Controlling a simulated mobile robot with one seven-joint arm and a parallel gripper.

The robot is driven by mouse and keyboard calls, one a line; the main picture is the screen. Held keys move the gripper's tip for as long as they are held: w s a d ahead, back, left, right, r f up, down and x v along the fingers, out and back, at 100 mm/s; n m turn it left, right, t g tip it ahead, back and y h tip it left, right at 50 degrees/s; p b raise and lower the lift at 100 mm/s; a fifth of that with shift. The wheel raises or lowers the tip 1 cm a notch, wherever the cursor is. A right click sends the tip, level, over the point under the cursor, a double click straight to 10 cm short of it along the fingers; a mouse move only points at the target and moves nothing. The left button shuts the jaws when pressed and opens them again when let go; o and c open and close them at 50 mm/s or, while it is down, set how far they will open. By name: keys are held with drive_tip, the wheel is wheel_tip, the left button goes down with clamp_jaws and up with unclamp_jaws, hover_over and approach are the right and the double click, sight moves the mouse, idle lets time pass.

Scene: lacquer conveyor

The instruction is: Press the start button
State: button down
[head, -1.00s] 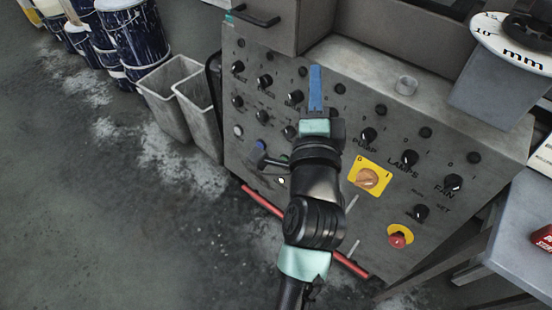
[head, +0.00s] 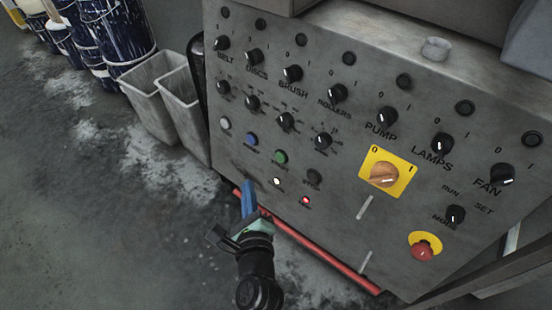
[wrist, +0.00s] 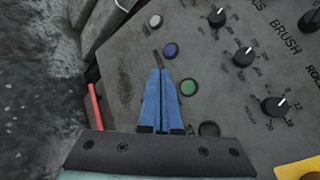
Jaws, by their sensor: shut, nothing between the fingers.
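The grey control panel (head: 350,215) carries a slanted row of push buttons at its lower left. They are a white button (head: 225,123), a blue button (head: 251,140), a green button (head: 280,157) and a black button (head: 314,176). Their labels are too small to read, so I cannot tell which is start. My gripper (head: 248,183) is shut and empty, below the blue button in the head view. In the wrist view its blue fingertips (wrist: 160,71) point between the blue button (wrist: 170,50) and the green button (wrist: 189,87). I cannot tell whether they touch the panel.
Several black knobs (head: 337,93) fill the panel above. A yellow-backed orange switch (head: 384,174) and a red mushroom button (head: 424,248) lie to the right. White (head: 277,181) and red (head: 306,201) lamps glow. A red rail (head: 320,248) runs below. Grey bins (head: 183,105) stand left.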

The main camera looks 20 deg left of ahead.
idle(0.3)
drive_tip(key=b, duration=0.5)
approach(275, 157)
drive_tip(key=w+a, duration=0.3)
drive_tip(key=a, duration=0.1)
drive_tip(key=shift+w+d+f, duration=0.3)
drive_tip(key=shift+w+f, duration=0.1)
drive_tip(key=shift+w, duration=0.1)
drive_tip(key=shift+w, duration=0.1)
idle(1.2)
drive_tip(key=shift+w+d+f, duration=0.1)
drive_tip(key=shift+w+d, duration=0.05)
drive_tip(key=shift+w, duration=0.15)
drive_tip(key=shift+w+d, duration=0.15)
drive_tip(key=shift+w, duration=0.2)
idle(0.7)
drive_tip(key=shift+s, duration=0.1)
drive_tip(key=shift+s+a+p, duration=0.25)
drive_tip(key=shift+s+p, duration=0.25)
drive_tip(key=shift+s, duration=0.15)
